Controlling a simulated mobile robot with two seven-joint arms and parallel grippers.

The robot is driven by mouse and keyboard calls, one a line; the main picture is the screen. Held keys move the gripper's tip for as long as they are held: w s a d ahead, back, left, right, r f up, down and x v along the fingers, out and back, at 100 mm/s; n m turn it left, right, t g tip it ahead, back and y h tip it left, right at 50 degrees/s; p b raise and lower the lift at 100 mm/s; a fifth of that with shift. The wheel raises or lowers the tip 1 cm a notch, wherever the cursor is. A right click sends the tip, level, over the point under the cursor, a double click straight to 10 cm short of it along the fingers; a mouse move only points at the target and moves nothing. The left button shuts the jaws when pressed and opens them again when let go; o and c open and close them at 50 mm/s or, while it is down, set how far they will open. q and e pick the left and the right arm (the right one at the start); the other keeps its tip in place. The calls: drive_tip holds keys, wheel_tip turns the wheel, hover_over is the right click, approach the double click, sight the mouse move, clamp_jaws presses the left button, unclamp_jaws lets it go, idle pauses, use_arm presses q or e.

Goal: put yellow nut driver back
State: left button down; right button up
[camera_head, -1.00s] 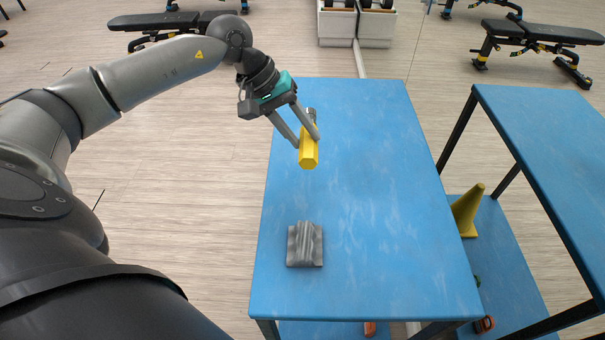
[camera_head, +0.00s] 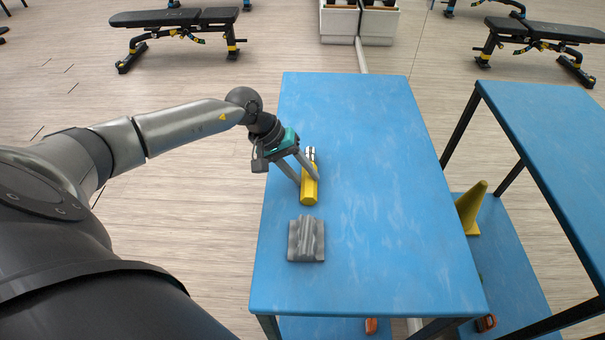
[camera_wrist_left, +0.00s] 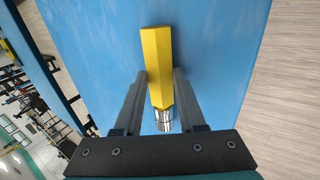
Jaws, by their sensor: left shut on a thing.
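The yellow nut driver (camera_head: 309,192) has a yellow faceted handle and a short metal end. My left gripper (camera_head: 309,177) is shut on it, with a finger on either side of the handle. In the left wrist view the nut driver (camera_wrist_left: 158,65) lies between the two fingers, its metal end toward the wrist and its handle pointing away. A grey grooved block (camera_head: 306,240) sits on the blue table just nearer than the handle's end, apart from it. I cannot tell whether the nut driver touches the table. My right gripper is not in view.
The blue table (camera_head: 375,180) is clear to the right of the block and behind my gripper. A second blue table (camera_head: 550,140) stands at the right, with a yellow cone (camera_head: 470,208) on a lower shelf between them. Gym benches (camera_head: 180,30) stand far back.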

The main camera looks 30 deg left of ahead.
use_arm(q)
drive_tip(key=c, duration=0.5)
unclamp_jaws()
drive_tip(key=shift+f, duration=0.1)
drive_tip(key=shift+s+a+f, duration=0.1)
drive_tip(key=shift+f, duration=0.05)
drive_tip(key=shift+s+f+p, duration=0.1)
drive_tip(key=shift+f+p, duration=0.05)
drive_tip(key=shift+p, duration=0.2)
drive_tip(key=v, duration=1.5)
drive_tip(key=shift+r, duration=0.3)
